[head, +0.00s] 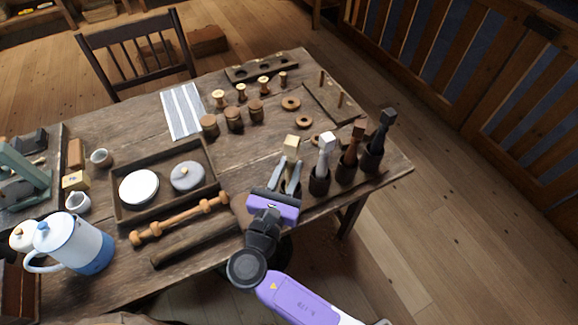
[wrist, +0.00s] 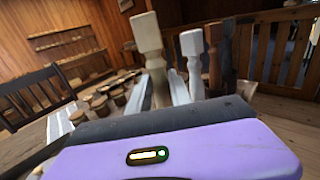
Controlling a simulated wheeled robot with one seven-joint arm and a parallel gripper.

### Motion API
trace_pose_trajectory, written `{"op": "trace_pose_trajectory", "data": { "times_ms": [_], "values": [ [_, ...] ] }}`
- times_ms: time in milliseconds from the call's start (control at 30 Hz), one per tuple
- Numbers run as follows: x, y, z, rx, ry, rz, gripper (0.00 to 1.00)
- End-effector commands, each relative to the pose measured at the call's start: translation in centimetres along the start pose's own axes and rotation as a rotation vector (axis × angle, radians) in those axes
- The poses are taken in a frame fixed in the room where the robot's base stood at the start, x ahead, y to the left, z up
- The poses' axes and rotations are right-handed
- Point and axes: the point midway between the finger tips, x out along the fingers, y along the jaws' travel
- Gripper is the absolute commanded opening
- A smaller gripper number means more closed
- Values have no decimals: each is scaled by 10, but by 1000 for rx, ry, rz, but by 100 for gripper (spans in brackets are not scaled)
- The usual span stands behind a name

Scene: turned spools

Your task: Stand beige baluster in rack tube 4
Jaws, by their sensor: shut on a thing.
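The beige baluster (head: 291,146) stands roughly upright at the left end of a row of balusters. My gripper (head: 290,178) is shut on it below its square top. In the wrist view the beige baluster (wrist: 147,38) rises between my fingers (wrist: 163,90). Its lower end is hidden behind my gripper, so I cannot tell whether it is inside a tube. To its right, a white baluster (head: 326,144), a brown one (head: 356,136) and a black one (head: 384,125) stand in dark rack tubes (head: 319,183). The tube numbers cannot be read.
The white baluster (wrist: 191,45) stands close to my gripper's right. A turned wooden piece (head: 180,220) lies left of my gripper, near a tray (head: 117,190) with round lidded things. Several spools and rings stand behind. A chair (head: 135,50) is at the far side.

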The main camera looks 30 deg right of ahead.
Motion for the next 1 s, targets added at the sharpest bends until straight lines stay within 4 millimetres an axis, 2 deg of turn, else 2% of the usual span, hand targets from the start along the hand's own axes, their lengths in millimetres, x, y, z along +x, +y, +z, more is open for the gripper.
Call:
{"op": "trace_pose_trajectory", "data": {
  "times_ms": [267, 300, 400, 767, 867, 1000],
  "values": [
    [0, 0, -1, 1, -1, 0, 0],
    [0, 0, -1, 1, -1, 0, 30],
    [0, 0, -1, 1, -1, 0, 50],
    [-3, 0, -2, 1, 0, 1, 50],
    [-13, 1, -2, 1, -1, 3, 50],
    [-36, 1, -3, 1, -1, 4, 50]
  ]
}}
